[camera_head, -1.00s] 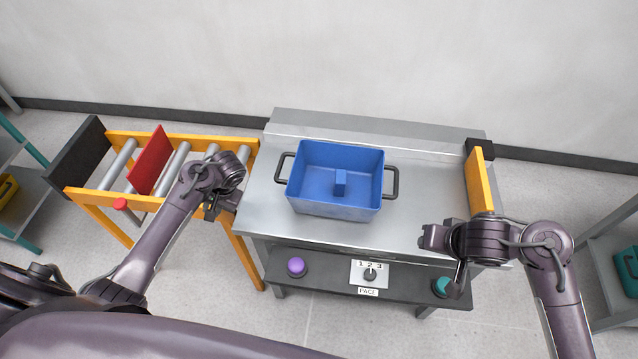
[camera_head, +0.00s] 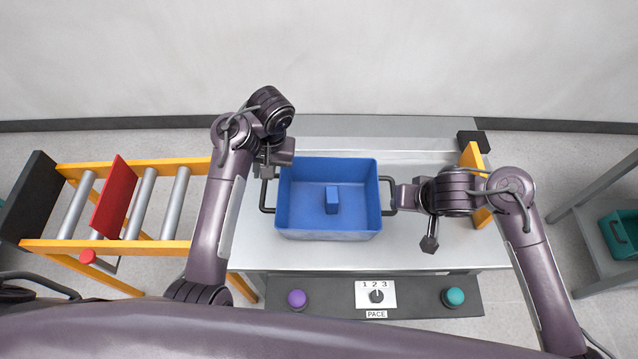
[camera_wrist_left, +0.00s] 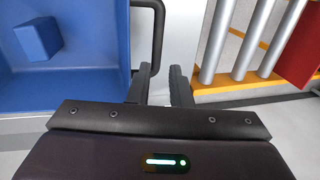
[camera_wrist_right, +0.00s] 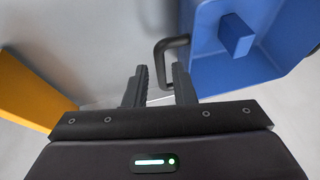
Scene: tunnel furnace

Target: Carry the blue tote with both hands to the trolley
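The blue tote (camera_head: 327,236) stands upright on the metal table, with a small blue block (camera_head: 332,200) inside. It has a black handle on each side. My left gripper (camera_head: 267,170) is at the left handle (camera_head: 264,197); in the left wrist view its fingers (camera_wrist_left: 163,85) are apart, with the handle (camera_wrist_left: 158,40) reaching down by the finger nearer the tote. My right gripper (camera_head: 395,194) is at the right handle (camera_head: 386,180); in the right wrist view its fingers (camera_wrist_right: 160,85) are apart, with the handle (camera_wrist_right: 165,50) just ahead. No trolley is identifiable.
The metal table (camera_head: 400,255) has a yellow plate (camera_head: 473,165) at its right. A roller conveyor (camera_head: 144,205) with a red plate (camera_head: 113,197) stands left. Purple (camera_head: 297,299) and teal (camera_head: 453,297) buttons flank a dial in front. A grey shelf with a teal bin (camera_head: 620,234) is far right.

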